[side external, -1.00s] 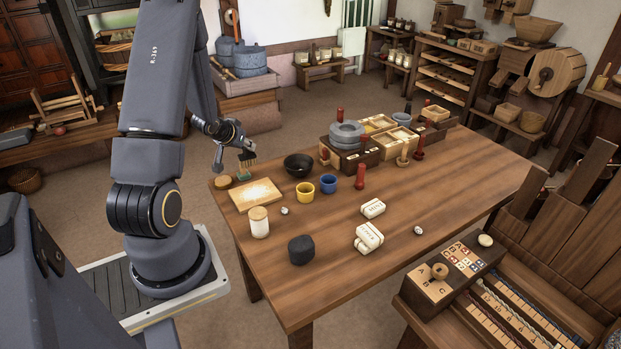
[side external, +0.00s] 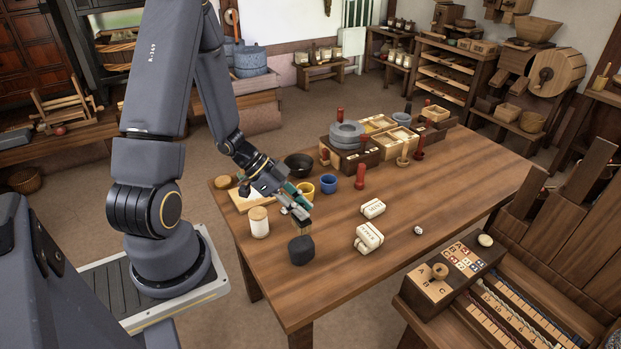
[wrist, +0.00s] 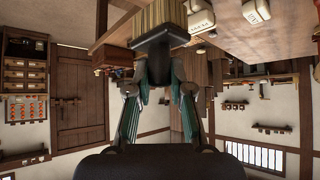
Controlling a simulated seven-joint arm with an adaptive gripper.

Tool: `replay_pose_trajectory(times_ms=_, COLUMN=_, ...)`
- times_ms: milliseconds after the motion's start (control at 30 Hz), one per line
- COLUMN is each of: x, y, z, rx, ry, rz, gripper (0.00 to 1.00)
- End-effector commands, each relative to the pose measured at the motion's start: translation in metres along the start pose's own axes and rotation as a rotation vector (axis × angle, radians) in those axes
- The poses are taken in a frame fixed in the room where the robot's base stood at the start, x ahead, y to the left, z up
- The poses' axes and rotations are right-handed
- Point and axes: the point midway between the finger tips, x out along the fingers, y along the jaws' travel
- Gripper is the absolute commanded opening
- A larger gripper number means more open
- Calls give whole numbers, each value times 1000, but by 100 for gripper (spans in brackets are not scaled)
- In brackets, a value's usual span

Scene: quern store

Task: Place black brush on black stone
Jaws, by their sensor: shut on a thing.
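The black brush (wrist: 166,48) has a dark body and tan bristles. My gripper (wrist: 160,72) is shut on its body in the wrist view. In the side view my gripper (side external: 297,204) is near the table's front left part, with the brush's bristles (side external: 303,226) pointing down. The black stone (side external: 301,251) is a dark rounded block on the table, just below the bristles in the picture. I cannot tell whether the bristles touch it. The brush's dark body is mostly hidden by the fingers in the side view.
A white jar with a wooden lid (side external: 259,222) stands left of the stone. A yellow cup (side external: 305,188), a blue cup (side external: 329,183) and a black bowl (side external: 299,164) stand behind. White labelled packets (side external: 368,237) lie to the right. The table front (side external: 345,285) is clear.

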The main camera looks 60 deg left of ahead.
Motion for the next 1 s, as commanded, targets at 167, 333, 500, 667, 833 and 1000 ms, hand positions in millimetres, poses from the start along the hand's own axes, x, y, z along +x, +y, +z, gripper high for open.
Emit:
replay_pose_trajectory(times_ms=167, x=14, y=0, z=14, rx=-5, ry=1, rz=1, gripper=0)
replay_pose_trajectory(times_ms=333, x=32, y=0, z=32, rx=-5, ry=2, rz=0, gripper=0)
replay_pose_trajectory(times_ms=500, x=38, y=0, z=38, rx=-3, ry=0, rz=-3, gripper=0)
replay_pose_trajectory(times_ms=667, x=38, y=-1, z=38, rx=-2, ry=0, rz=-3, gripper=0)
replay_pose_trajectory(times_ms=833, x=40, y=-1, z=40, rx=-2, ry=0, rz=-4, gripper=23)
replay_pose_trajectory(times_ms=1000, x=40, y=-1, z=40, rx=-2, ry=0, rz=-4, gripper=40)
